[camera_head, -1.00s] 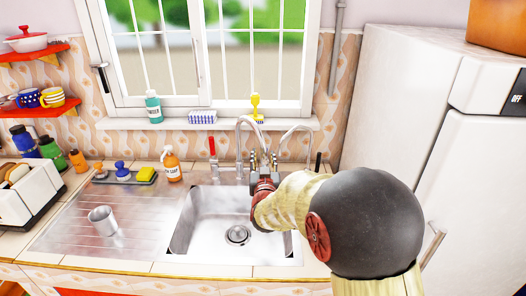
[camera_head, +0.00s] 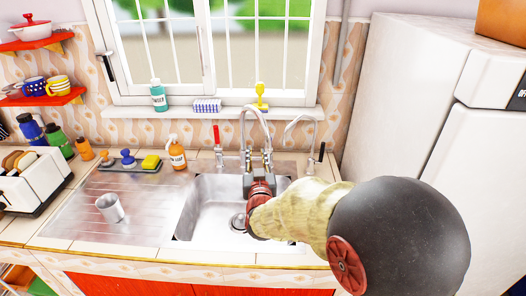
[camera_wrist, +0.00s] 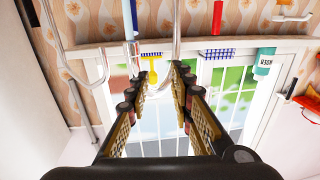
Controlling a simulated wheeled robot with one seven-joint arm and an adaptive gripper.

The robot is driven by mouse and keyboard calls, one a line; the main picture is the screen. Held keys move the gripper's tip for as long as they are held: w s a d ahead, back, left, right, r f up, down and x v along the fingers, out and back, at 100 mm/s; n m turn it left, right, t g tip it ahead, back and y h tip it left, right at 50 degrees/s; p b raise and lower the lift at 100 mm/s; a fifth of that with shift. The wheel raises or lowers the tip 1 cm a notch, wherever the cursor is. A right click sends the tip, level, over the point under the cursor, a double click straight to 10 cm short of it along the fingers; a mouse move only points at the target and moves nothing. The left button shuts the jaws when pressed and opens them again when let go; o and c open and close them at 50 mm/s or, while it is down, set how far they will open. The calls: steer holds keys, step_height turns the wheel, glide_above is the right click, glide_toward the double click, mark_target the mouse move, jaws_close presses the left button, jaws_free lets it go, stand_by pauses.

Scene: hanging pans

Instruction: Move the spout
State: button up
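The chrome spout (camera_head: 245,128) arches up from the tap at the back of the sink, below the window. In the wrist view, a chrome pipe of the spout (camera_wrist: 178,32) runs down toward my fingertips. My gripper (camera_wrist: 159,72) is open, with a clear gap between its two fingers. The spout is close to the fingertips, but I cannot tell whether they touch it. In the head view, my wrist hides part of the sink, and the fingers (camera_head: 267,172) show just in front of the tap.
A thinner second tap (camera_head: 298,122) stands right of the spout. A red-handled tap (camera_head: 217,140) stands left. The sink basin (camera_head: 200,205) is below. A metal cup (camera_head: 110,208) and soap bottle (camera_head: 177,153) stand left. The fridge (camera_head: 400,100) bounds the right side.

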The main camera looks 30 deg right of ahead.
steer(key=shift+n+y, duration=0.6)
steer(key=shift+y, duration=0.2)
steer(key=a+p, duration=0.2)
steer(key=a, duration=0.3)
steer(key=shift+a+r, duration=0.1)
steer(key=shift+a, duration=0.3)
steer(key=shift+c, duration=1.1)
steer(key=a+n, duration=0.1)
steer(key=s+a+p, duration=0.1)
steer(key=n, duration=0.1)
steer(key=shift+s+a+f+n+p, duration=0.25)
steer(key=shift+a+f+n+p, duration=0.05)
steer(key=shift+a+p, duration=0.1)
steer(key=shift+c, duration=1.4)
steer(key=n, duration=0.1)
steer(key=s+n+p, duration=0.1)
steer(key=n, duration=0.1)
steer(key=s+a+n, duration=0.1)
steer(key=shift+s+f+n+h, duration=0.25)
steer(key=shift+n+h, duration=0.15)
jaws_close()
steer(key=w+d+n+h+b, duration=0.1)
steer(key=w+d+n, duration=0.2)
steer(key=d, duration=0.3)
steer(key=w+d+n+h+b, duration=0.1)
steer(key=w+d+n+b, duration=0.1)
steer(key=d+n, duration=0.3)
steer(key=shift+w+d+r+g+b, duration=0.25)
steer(key=shift+w+d+g, duration=0.2)
steer(key=shift+w, duration=0.4)
